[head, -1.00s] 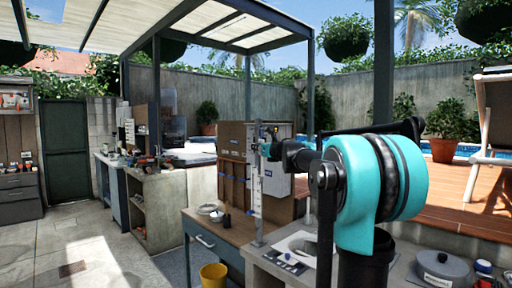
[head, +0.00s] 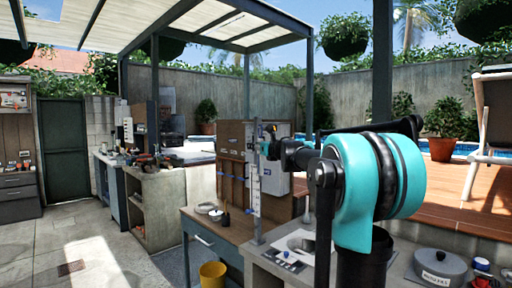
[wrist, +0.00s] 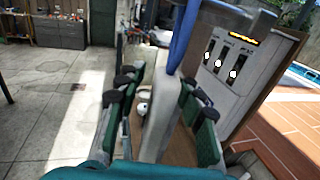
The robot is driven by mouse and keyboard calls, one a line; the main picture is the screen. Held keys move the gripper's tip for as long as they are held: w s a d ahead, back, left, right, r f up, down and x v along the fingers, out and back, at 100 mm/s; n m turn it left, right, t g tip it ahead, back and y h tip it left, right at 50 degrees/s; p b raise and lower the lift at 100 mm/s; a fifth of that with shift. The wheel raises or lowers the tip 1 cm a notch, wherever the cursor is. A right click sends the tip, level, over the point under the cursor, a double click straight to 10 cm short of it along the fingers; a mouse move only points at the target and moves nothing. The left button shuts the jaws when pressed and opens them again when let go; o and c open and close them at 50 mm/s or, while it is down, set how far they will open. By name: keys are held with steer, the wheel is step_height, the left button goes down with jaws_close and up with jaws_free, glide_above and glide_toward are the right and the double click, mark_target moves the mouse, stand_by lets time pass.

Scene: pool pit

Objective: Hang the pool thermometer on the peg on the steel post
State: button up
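The pool thermometer (wrist: 163,115) is a pale grey-white body with a blue upper part (wrist: 183,40). In the head view my gripper (head: 270,147) is small and close beside the upper part of the upright steel post (head: 257,205). The post stands at the edge of the counter, with pale and blue markings along it. The peg cannot be made out. The thermometer is mostly hidden or too small to tell there.
A white box with gauges (wrist: 228,65) on a brown board (head: 232,150) is close behind my gripper. A wooden table (head: 205,228) holds small items. A yellow bucket (head: 212,274) is on the floor. A grey lidded pot (head: 440,268) sits at the right.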

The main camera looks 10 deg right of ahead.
steer(key=v, duration=1.1)
steer(key=s+d+f+m+g+h, duration=0.1)
steer(key=s+d+f+m+h, duration=0.3)
steer(key=f+m, duration=0.5)
steer(key=s+d+f+m+g+h, duration=0.1)
steer(key=s+d+f+m+h, duration=0.25)
steer(key=f+m, duration=0.55)
steer(key=s+d+f+m+g+h, duration=0.2)
steer(key=s+d+f+m+h, duration=0.2)
steer(key=f+m, duration=0.5)
steer(key=s+a+f+m+g+y, duration=0.2)
steer(key=s+a+f+m+g, duration=0.2)
steer(key=s+f, duration=0.8)
steer(key=s+a+f+m+g+y, duration=0.3)
steer(key=s+a+f+m, duration=0.5)
steer(key=s+f, duration=0.4)
steer(key=shift+s+f+m+g, duration=0.4)
steer(key=shift+m+g, duration=0.2)
steer(key=shift+g, duration=0.2)
steer(key=shift+w+d, duration=0.1)
